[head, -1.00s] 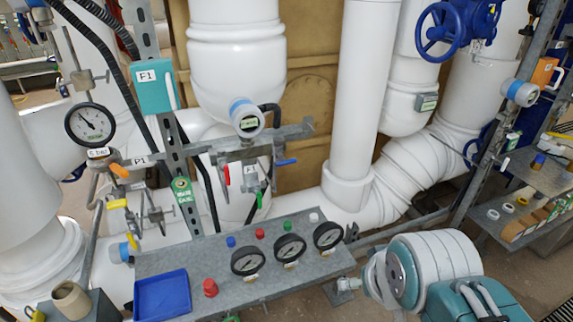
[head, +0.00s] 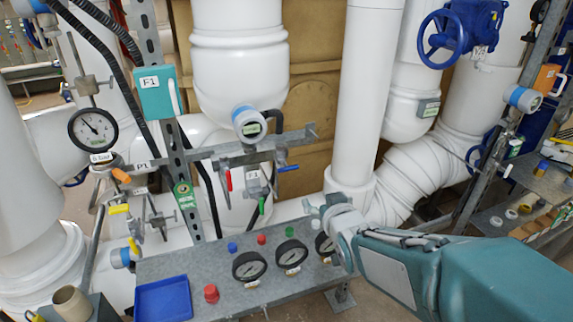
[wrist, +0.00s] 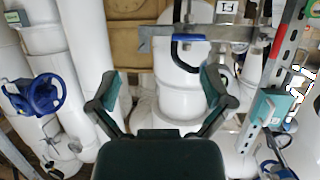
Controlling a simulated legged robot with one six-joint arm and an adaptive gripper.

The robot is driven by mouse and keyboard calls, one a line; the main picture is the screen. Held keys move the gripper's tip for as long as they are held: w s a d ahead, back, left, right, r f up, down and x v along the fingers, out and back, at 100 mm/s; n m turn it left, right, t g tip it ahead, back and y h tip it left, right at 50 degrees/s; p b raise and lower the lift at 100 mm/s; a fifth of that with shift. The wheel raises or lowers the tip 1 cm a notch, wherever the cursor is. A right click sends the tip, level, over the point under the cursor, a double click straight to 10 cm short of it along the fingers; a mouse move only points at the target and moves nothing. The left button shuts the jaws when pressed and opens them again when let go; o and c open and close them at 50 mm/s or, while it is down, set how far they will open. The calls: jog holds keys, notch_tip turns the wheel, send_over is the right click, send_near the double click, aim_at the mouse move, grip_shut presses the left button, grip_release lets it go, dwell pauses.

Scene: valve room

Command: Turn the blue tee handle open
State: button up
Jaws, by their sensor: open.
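The blue tee handle (head: 288,168) is a short lever on the small pipework in the middle of the head view. It sticks out to the right, nearly level. It also shows near the top of the wrist view (wrist: 188,38). My gripper (head: 320,207) is below and right of the handle in the head view, apart from it. In the wrist view my gripper (wrist: 161,88) has its two dark fingers spread wide, with nothing between them. The handle lies beyond and above the fingers in that view.
A red handle (head: 229,180) and a green handle (head: 262,204) hang close left of the blue one. A metal bench (head: 210,262) with gauges, coloured caps and a blue tray (head: 163,298) lies below. A thick white pipe (head: 362,100) rises right of the handle.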

aim_at(289, 169)
jog(key=w+a+t+y, duration=0.1)
jog(key=w+a, duration=0.1)
jog(key=w, duration=0.2)
jog(key=w+a+n+t+y, duration=0.1)
jog(key=w+a, duration=0.1)
jog(key=w, duration=0.3)
jog(key=w+a+f+t+y, duration=0.1)
jog(key=w+a, duration=0.1)
jog(key=w, duration=0.3)
jog(key=shift+a, duration=0.35)
jog(key=c, duration=0.9)
